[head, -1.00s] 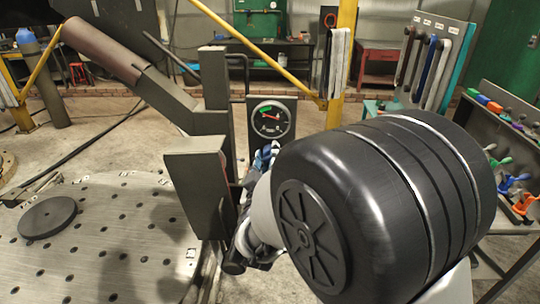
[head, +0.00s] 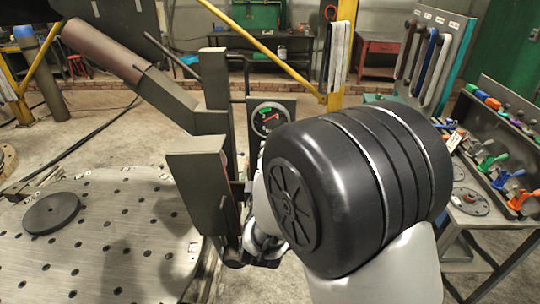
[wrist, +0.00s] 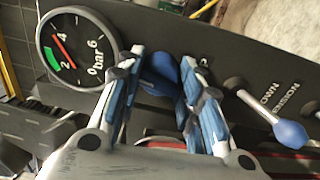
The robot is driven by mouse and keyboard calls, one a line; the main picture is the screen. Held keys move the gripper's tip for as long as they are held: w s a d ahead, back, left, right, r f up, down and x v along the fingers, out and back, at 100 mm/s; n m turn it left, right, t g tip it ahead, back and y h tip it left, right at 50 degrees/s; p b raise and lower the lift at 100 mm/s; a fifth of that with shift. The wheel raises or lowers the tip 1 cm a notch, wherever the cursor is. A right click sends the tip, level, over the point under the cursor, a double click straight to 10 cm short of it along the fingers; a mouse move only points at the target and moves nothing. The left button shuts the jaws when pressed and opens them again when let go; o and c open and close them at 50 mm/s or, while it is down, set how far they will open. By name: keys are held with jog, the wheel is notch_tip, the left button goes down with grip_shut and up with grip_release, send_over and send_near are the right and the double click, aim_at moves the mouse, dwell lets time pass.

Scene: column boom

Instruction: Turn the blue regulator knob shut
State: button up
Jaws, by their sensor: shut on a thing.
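The blue regulator knob (wrist: 160,72) sits on a dark panel in the wrist view, between the two fingers of my gripper (wrist: 168,85). The fingers with blue pads are shut on it and hide its sides. The knob and my fingers are hidden there behind the arm.
A lever with a blue ball end (wrist: 290,134) stands close to my right finger, by lettering that includes "DOWN". In the head view a round perforated table (head: 100,255) is at left and a tool rack with coloured clamps (head: 500,150) at right.

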jog(key=shift+n, duration=1)
jog(key=shift+p, duration=0.3)
jog(key=o, duration=1.1)
jog(key=s, duration=0.8)
jog(key=shift+f, duration=0.25)
